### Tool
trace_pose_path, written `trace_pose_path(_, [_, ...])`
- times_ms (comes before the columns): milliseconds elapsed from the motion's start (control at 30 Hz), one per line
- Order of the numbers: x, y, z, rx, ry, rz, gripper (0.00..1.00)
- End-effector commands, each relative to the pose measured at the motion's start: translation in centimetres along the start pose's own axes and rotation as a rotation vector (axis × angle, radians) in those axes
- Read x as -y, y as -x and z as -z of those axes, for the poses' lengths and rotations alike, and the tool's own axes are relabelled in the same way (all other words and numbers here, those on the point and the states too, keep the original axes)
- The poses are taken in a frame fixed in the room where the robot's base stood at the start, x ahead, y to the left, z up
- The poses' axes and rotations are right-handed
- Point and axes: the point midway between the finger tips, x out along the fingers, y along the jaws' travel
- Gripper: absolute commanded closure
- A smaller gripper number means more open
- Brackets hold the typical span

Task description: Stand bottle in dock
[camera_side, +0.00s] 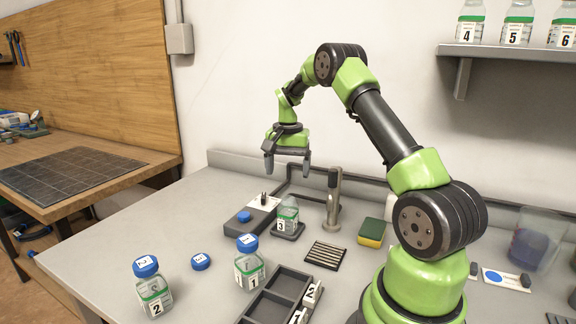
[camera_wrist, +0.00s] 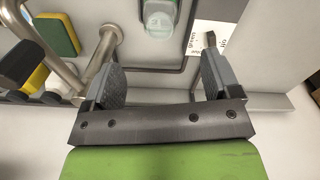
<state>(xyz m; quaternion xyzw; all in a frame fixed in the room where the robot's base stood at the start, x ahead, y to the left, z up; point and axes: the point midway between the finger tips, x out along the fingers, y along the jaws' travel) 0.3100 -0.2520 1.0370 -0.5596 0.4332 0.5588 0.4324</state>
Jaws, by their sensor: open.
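A clear bottle labelled 3 (camera_side: 288,217), with a green band and no blue cap on it, stands upright on a small dark square tray (camera_side: 291,233). The top of it shows in the wrist view (camera_wrist: 158,17). Capped bottle 1 (camera_side: 249,265) and capped bottle 2 (camera_side: 154,289) stand on the bench in front. A dark rack (camera_side: 277,293) with empty compartments and numbered labels lies at the front; I cannot tell which holder is the dock. My gripper (camera_side: 287,166) is open and empty, pointing down above bottle 3; its fingers also show in the wrist view (camera_wrist: 160,65).
A loose blue cap (camera_side: 201,261) lies left of bottle 1. A grey box with a blue button (camera_side: 246,218) stands left of bottle 3, a metal post (camera_side: 333,205) to its right. A black ribbed pad (camera_side: 326,255) and a sponge (camera_side: 371,233) lie farther right.

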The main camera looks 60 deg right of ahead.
Motion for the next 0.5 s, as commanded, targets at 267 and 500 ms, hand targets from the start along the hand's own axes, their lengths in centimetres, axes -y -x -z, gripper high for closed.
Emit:
trace_pose_path(267, [1.8,5.7,-4.0,-0.050,0.126,0.071,0.17])
trace_pose_path(500, [1.8,13.4,-14.5,-0.145,0.406,0.233,0.17])
